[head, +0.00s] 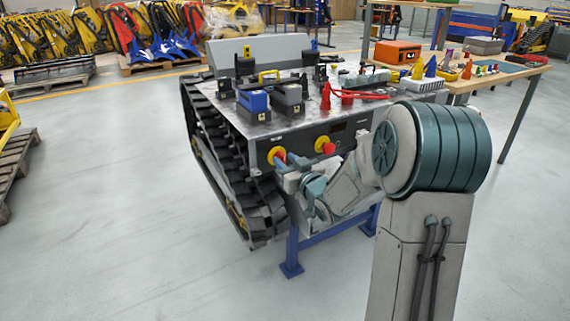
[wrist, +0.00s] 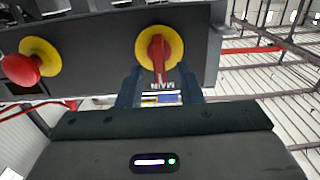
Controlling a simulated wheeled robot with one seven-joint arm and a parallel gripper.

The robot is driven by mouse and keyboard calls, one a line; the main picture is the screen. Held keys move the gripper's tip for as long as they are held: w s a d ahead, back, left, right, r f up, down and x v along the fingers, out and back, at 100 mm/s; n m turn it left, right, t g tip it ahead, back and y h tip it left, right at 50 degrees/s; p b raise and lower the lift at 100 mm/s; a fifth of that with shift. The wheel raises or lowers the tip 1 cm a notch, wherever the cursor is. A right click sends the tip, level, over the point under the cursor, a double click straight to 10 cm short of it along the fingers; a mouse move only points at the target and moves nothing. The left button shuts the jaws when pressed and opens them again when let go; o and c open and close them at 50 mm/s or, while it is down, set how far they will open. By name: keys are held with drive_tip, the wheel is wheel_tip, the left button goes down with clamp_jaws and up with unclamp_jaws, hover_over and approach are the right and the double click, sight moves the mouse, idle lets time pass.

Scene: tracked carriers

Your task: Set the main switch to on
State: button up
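The main switch (wrist: 158,52) is a red handle on a round yellow plate, on the dark front panel of the tracked carrier. In the wrist view its handle stands roughly upright in the picture, above an upside-down MAIN label. The switch also shows in the head view (head: 277,155), partly covered by my gripper (head: 283,166). In the wrist view my gripper (wrist: 160,88) is open, with one finger to each side of the handle's lower end. A gap shows between handle and fingers; how deep the handle sits between them I cannot tell.
A red mushroom button (wrist: 22,69) on a yellow plate is beside the switch; it also shows in the head view (head: 328,148). The carrier's black track (head: 215,145) is left of the panel. A workbench (head: 480,80) stands behind right.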

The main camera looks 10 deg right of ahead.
drive_tip(key=shift+w+a, duration=0.15)
drive_tip(key=shift+w, duration=0.15)
clamp_jaws()
